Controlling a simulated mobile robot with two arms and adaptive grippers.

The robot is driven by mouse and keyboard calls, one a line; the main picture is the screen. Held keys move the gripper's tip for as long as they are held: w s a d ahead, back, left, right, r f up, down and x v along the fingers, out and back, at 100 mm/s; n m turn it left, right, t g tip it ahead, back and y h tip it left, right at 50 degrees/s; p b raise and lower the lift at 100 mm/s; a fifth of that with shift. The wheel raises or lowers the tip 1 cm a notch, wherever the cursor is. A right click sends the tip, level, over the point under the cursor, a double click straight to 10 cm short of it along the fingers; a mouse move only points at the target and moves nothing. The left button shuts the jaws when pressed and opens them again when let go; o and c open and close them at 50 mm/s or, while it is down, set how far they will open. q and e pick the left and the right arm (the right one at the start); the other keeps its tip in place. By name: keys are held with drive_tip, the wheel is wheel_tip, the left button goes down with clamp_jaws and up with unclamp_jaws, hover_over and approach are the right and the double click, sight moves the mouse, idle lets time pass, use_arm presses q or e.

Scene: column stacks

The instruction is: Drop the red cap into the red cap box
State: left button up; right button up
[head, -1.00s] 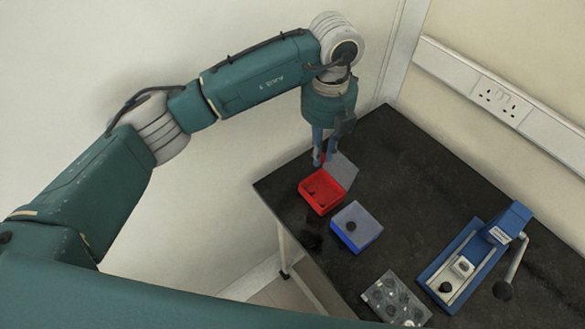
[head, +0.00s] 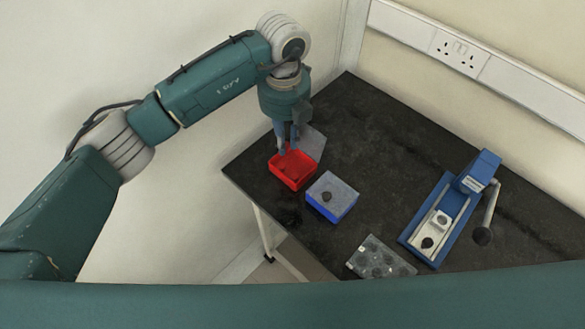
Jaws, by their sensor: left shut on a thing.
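The red cap box (head: 293,180) is open on the black table, with its grey lid (head: 312,146) folded back behind it. My left gripper (head: 288,152) points down over the back part of the box, with its fingertips at about rim height. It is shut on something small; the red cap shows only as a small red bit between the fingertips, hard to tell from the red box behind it. My right gripper is not in view.
A blue box (head: 323,213) with a closed grey lid and dark knob stands just right of the red box. A clear tray with round wells (head: 381,260) lies at the front edge. A blue lever press (head: 452,211) stands at the right. The table's back middle is clear.

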use_arm(q)
drive_tip(key=o, duration=0.7)
drive_tip(key=shift+r, duration=0.5)
wheel_tip(320, 180, up, 11)
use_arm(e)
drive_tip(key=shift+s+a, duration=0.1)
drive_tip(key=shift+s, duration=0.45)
